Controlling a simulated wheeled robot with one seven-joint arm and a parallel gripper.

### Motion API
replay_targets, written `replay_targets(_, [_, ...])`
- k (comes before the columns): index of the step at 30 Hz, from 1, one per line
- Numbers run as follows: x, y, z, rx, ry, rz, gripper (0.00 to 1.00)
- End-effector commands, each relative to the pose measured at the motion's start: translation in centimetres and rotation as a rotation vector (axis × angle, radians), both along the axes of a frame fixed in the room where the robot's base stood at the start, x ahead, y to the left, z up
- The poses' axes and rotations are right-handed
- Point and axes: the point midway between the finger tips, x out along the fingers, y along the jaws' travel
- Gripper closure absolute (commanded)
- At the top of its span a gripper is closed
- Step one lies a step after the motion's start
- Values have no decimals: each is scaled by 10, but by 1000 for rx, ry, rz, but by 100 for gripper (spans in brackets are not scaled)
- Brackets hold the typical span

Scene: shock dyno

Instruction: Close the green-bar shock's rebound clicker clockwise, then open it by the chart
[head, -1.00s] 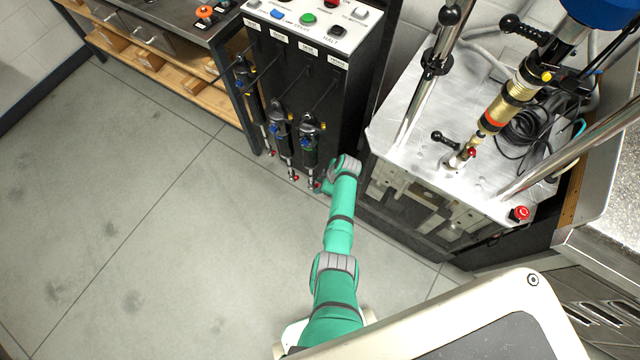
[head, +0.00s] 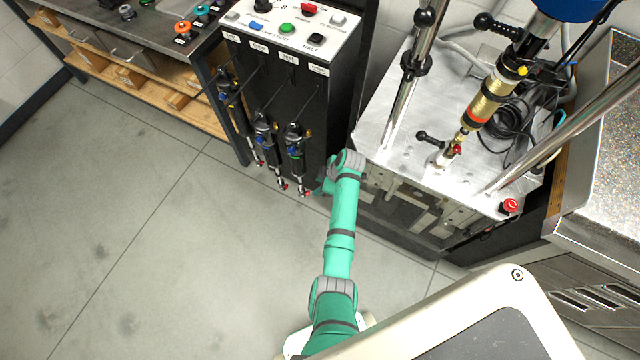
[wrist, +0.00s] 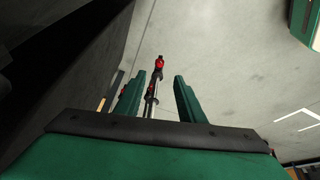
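Three shocks hang on the front of the black cabinet in the head view: a left one (head: 233,112), a middle one (head: 265,138) and a right one (head: 296,150). Each has a small red knob low down. I cannot make out a green bar on any. My gripper (head: 322,187) is low beside the right shock, mostly hidden by my wrist. In the wrist view my gripper (wrist: 159,98) is open, with its two green fingers apart. A shock's thin lower end with a red knob (wrist: 159,64) shows between and beyond the fingers, apparently untouched.
The black cabinet (head: 320,110) has a button panel (head: 290,28) on top. The dyno (head: 385,140) stands to the right with a gold shock (head: 490,100) mounted and a red stop button (head: 509,206). A workbench (head: 150,60) is at the back left. The floor (head: 130,210) at left is clear.

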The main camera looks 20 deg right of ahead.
Motion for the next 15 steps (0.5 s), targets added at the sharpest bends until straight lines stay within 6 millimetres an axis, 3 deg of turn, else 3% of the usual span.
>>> replay_targets(15, [-4, -1, 4, -10, -11, -1, 64])
